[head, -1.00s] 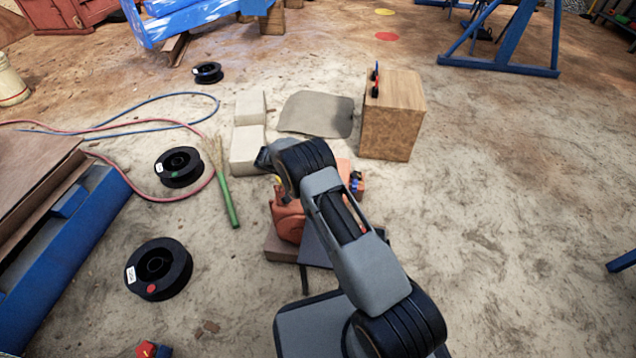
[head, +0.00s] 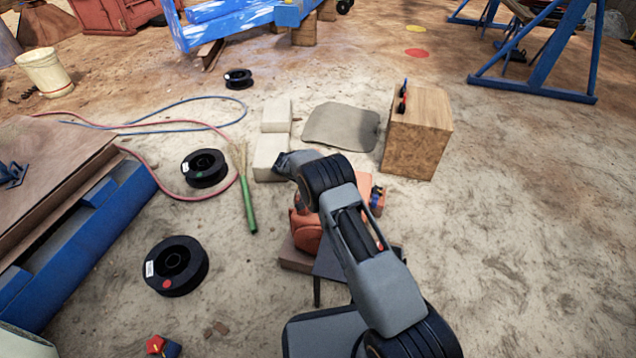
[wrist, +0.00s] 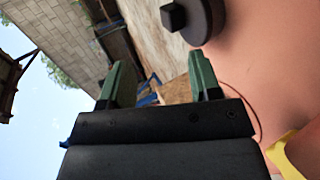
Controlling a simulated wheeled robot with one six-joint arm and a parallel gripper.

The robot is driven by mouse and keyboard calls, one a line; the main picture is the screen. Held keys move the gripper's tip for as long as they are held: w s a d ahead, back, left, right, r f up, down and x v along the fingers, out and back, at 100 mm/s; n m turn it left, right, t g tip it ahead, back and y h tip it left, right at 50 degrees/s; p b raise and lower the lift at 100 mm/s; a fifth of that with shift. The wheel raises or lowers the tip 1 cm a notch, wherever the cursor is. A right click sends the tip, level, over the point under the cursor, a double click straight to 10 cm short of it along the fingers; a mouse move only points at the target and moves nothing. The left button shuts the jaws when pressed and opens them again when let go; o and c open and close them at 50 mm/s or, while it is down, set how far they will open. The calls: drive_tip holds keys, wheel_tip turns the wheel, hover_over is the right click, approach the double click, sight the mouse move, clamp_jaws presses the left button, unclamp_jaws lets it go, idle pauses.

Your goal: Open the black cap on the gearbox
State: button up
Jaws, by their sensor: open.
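The gearbox (head: 307,232) is an orange housing on a low block on the ground, partly hidden behind my arm in the head view. In the wrist view its smooth orange wall (wrist: 262,65) fills the right side. The black cap (wrist: 201,22), round with a small square knob, shows at the top of the wrist view, beyond and above the right fingertip. My gripper (wrist: 158,62) has its two green fingers spread apart with nothing between them. The fingers appear apart from the cap. In the head view the arm hides the fingers and the cap.
A wooden box (head: 419,140) stands behind the gearbox, with pale blocks (head: 271,152) and a grey mat (head: 342,128) nearby. A green-handled broom (head: 248,205), black spools (head: 176,266) and hoses lie to the left. The ground at right is clear.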

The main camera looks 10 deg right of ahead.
drive_tip(key=p+v, duration=0.1)
drive_tip(key=v, duration=0.9)
idle(0.4)
